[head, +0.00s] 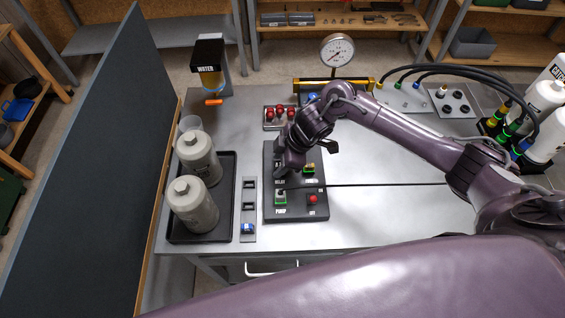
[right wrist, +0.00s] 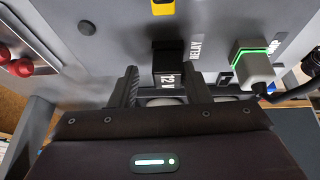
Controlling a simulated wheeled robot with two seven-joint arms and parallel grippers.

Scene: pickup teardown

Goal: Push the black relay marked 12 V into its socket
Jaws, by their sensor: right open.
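The black relay (right wrist: 168,62) stands on the dark control panel, beside the RELAY label, in the right wrist view. Its 12 V marking reads upside down there. The socket under it is hidden, so I cannot tell how deep the relay sits. My right gripper (right wrist: 165,88) is open, with one finger on each side of the relay's near end; contact is not clear. In the head view my right gripper (head: 285,168) is over the upper left of the control panel (head: 296,213) and hides the relay. My left gripper is not in view.
A tray (head: 227,224) with two grey bottles (head: 193,206) is to the left. Red knobs (head: 281,113) and a gauge (head: 337,50) lie behind. The table's right front is clear.

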